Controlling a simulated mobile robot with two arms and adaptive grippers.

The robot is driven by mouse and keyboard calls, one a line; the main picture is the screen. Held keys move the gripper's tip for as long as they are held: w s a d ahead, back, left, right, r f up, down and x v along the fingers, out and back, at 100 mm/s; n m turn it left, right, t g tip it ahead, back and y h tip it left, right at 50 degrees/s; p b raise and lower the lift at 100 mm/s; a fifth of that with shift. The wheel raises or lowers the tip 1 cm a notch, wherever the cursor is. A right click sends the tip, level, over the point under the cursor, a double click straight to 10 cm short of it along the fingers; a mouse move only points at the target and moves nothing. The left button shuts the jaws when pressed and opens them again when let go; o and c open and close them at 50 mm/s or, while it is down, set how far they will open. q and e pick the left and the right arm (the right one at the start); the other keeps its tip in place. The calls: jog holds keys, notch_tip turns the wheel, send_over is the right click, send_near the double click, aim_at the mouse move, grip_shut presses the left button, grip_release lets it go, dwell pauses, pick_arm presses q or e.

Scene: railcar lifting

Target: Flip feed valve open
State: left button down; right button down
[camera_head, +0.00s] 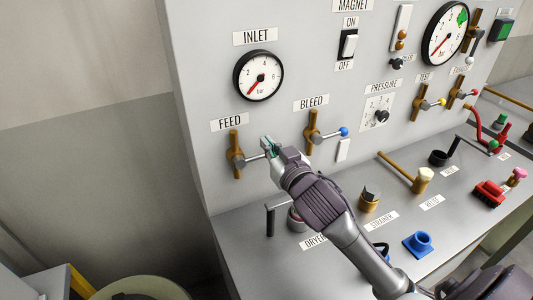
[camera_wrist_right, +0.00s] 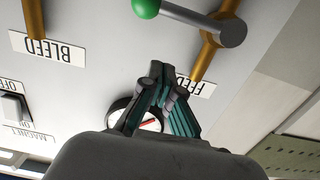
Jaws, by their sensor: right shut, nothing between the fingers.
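The feed valve (camera_head: 237,158) is a brass fitting on a vertical brass pipe below the FEED label (camera_head: 230,122). Its grey lever points right, across the pipe. In the right wrist view, which is upside down, the valve's lever (camera_wrist_right: 205,24) ends in a green ball (camera_wrist_right: 145,7). My right gripper (camera_head: 268,144) is at the lever's outer end in the head view and hides the ball there. In the wrist view the right gripper (camera_wrist_right: 164,78) is shut and empty, with a visible gap to the lever. My left gripper is not in view.
The bleed valve (camera_head: 314,136) with a blue-tipped lever is just right of my gripper. The inlet gauge (camera_head: 258,75) is above. On the shelf below, a strainer fitting (camera_head: 370,198) and a blue fitting (camera_head: 418,243) stand near my right arm.

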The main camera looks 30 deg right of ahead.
aim_at(257, 158)
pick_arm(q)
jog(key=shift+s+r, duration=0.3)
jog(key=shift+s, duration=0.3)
pick_arm(e)
jog(key=f, duration=0.2)
jog(key=w+f, duration=0.1)
jog(key=f, duration=0.1)
jog(key=shift+w, duration=0.1)
